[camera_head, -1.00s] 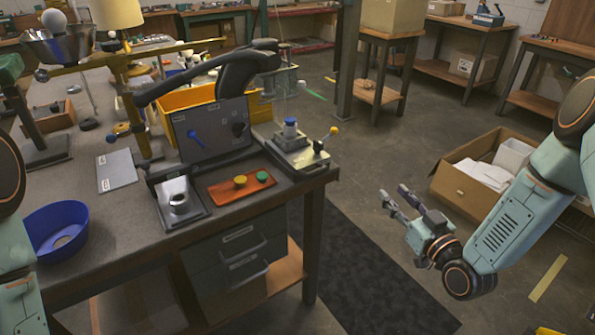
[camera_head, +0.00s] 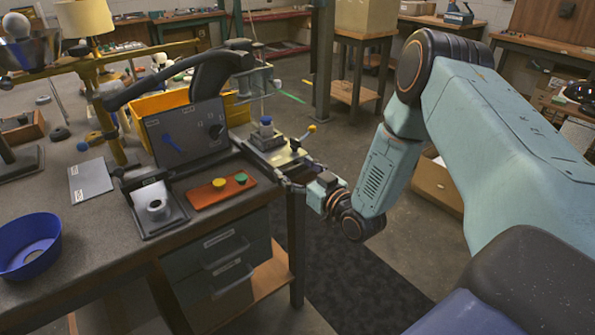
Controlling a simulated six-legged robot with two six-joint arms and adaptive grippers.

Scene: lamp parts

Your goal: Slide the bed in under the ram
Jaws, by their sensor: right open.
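My right gripper (camera_head: 296,174) is open at the bench's right edge, just in front of and below the plate, fingers pointing left. Whether it touches the plate I cannot tell. My left gripper is out of view.
An orange tray (camera_head: 220,193) with a yellow and a green button lies left of the gripper. A grey fixture (camera_head: 157,207), an upright panel (camera_head: 185,132), a yellow bin (camera_head: 160,102) and a blue bowl (camera_head: 28,246) share the bench. A cardboard box (camera_head: 432,183) stands on the floor behind my right arm.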

